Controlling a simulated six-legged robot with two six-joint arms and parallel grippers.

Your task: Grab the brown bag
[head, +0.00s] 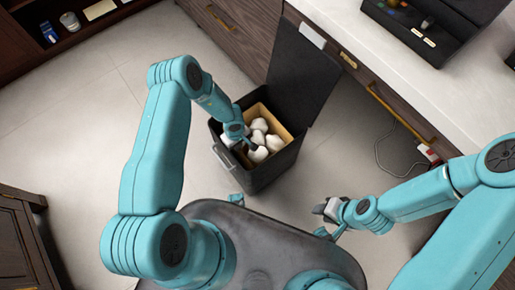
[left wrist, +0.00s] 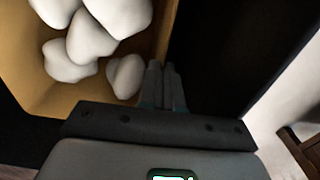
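The brown bag (head: 285,135) lines the inside of a dark bin and holds several white lumps (head: 258,126). Its tan wall (left wrist: 25,75) shows at the left of the left wrist view. My left gripper (head: 249,144) reaches down into the bin at the bag's near-left side. In the left wrist view its two fingers (left wrist: 164,80) are close together at the bag's rim, which runs in between them; the exact contact is hard to see. My right gripper (head: 321,209) hangs above the floor to the right of the bin, away from the bag; its finger gap is unclear.
The dark bin (head: 262,180) stands on the tiled floor with its lid (head: 301,75) raised at the back right. A drawer cabinet (head: 240,35) stands behind it. A white counter (head: 400,70) is at the right, with a cable (head: 378,155) below. The floor left of the bin is clear.

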